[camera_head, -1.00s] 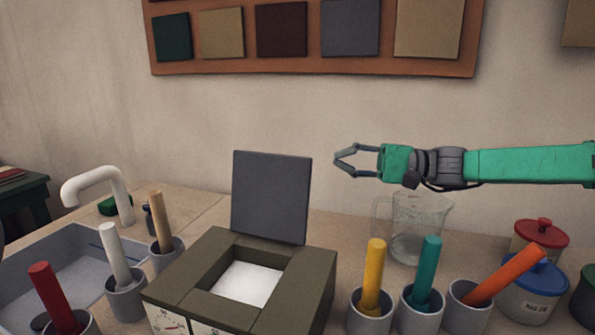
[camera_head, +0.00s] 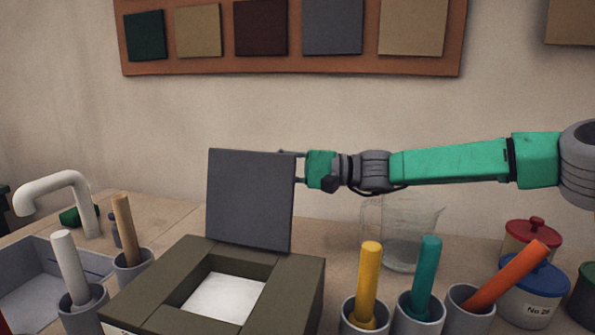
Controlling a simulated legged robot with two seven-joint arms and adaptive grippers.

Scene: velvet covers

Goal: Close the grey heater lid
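The grey heater lid (camera_head: 249,200) stands upright, open, at the back edge of the olive-brown heater box (camera_head: 304,282). The box's square opening shows a white inside (camera_head: 224,297). My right gripper (camera_head: 290,167) comes in from the right at the lid's upper right edge. Its fingertips are partly hidden behind the lid, so I cannot tell how far apart they are or whether they touch it. My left gripper is not in view.
Cups with a yellow stick (camera_head: 369,281), a teal stick (camera_head: 427,275) and an orange stick (camera_head: 508,275) stand right of the heater. A clear jug (camera_head: 408,238) is behind them. A sink (camera_head: 38,268), white tap (camera_head: 50,190) and more stick cups are at left.

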